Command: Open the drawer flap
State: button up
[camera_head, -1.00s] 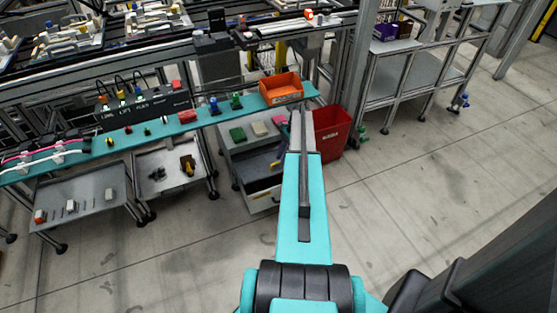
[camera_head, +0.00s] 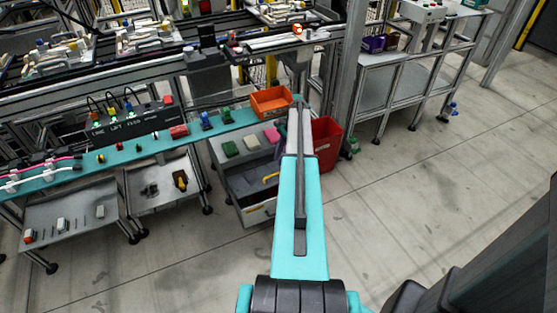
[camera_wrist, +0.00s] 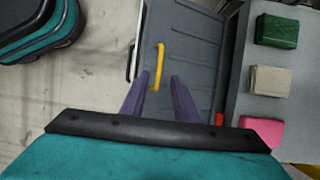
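The drawer flap (camera_wrist: 188,35) is a dark grey ribbed panel with a yellow bar handle (camera_wrist: 158,62). In the head view, the handle (camera_head: 270,178) shows low on the grey cabinet, left of my arm. My gripper (camera_wrist: 160,78) has two purple fingers, apart from each other, and holds nothing. In the wrist view the handle's near end lies between the fingertips, and the rest reaches beyond them. I cannot tell whether the fingers touch the handle. In the head view my arm hides part of the cabinet and most of the gripper.
Green (camera_wrist: 277,30), beige (camera_wrist: 270,80) and pink (camera_wrist: 262,129) blocks lie on the cabinet top beside the flap. A red bin (camera_head: 327,140) stands right of the cabinet. An orange tray (camera_head: 271,101) sits on the teal shelf above.

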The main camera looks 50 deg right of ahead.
jog(key=shift+c, duration=0.4)
jog(key=c, duration=0.4)
jog(key=shift+a, duration=0.3)
grip_shut()
jog(key=s+a+f+n+g+p, duration=0.15)
jog(key=a+n+p, duration=0.45)
jog(key=a, duration=1.3)
jog(key=s+a+n+g+p, duration=0.1)
jog(key=a+n+g+p, duration=0.35)
jog(key=a, duration=1.35)
jog(key=s+a+r+n+h+p, duration=0.2)
jog(key=s+a+n+p, duration=0.4)
jog(key=s+a, duration=0.4)
jog(key=s+a+r+n+h+p, duration=0.2)
jog(key=s+a+r+n+p, duration=0.3)
jog(key=s+a, duration=0.6)
jog(key=shift+r+n+g+p, duration=0.2)
jog(key=shift+n+g+p, duration=0.2)
jog(key=shift+n+p, duration=0.45)
